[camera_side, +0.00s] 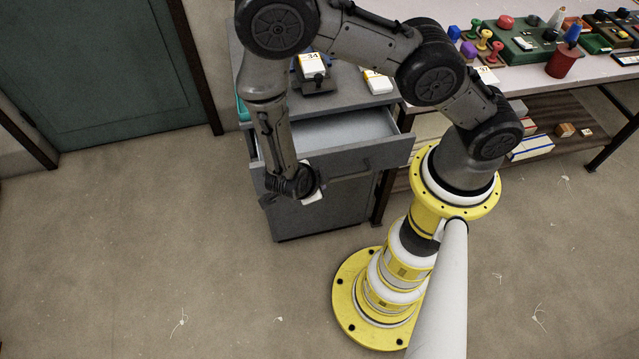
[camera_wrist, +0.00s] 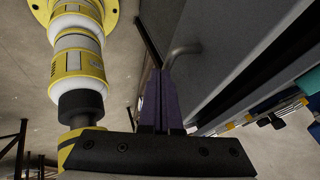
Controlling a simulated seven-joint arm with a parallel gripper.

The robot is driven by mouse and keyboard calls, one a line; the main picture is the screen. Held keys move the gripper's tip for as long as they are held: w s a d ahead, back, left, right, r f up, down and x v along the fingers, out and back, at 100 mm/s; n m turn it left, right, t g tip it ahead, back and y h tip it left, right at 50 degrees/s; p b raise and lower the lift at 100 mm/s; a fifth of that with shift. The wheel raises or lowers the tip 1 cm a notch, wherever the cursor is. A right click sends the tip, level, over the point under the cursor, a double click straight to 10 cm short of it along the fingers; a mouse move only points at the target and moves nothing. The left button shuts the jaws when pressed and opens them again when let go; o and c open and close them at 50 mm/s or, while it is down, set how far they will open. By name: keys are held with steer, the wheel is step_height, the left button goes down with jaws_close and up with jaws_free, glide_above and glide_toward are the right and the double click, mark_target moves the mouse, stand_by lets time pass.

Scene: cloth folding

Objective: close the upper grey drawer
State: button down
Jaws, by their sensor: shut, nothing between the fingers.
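The upper grey drawer (camera_side: 342,127) of the grey cabinet is pulled out, and its empty light interior shows in the side view. Its front carries a bar handle (camera_side: 352,173). In the wrist view a bent grey handle (camera_wrist: 184,50) stands out from a grey panel (camera_wrist: 235,35). My gripper (camera_wrist: 160,75) has its dark fingers together and empty, with the tips close beside that handle. I cannot tell whether they touch. In the side view my wrist is in front of the left part of the drawer front, and the fingertips are not clear.
The cabinet's lower front (camera_side: 325,208) is shut. A white box (camera_side: 376,82) and a dark device (camera_side: 315,80) stand on the cabinet top. A cluttered table (camera_side: 480,88) stands at the right, with a shelf below. The floor (camera_side: 150,250) in front is clear.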

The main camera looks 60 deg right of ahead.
mark_target(310, 146)
steer(key=w+d, duration=0.8)
steer(key=shift+w+d, duration=0.35)
steer(key=shift+a, duration=0.1)
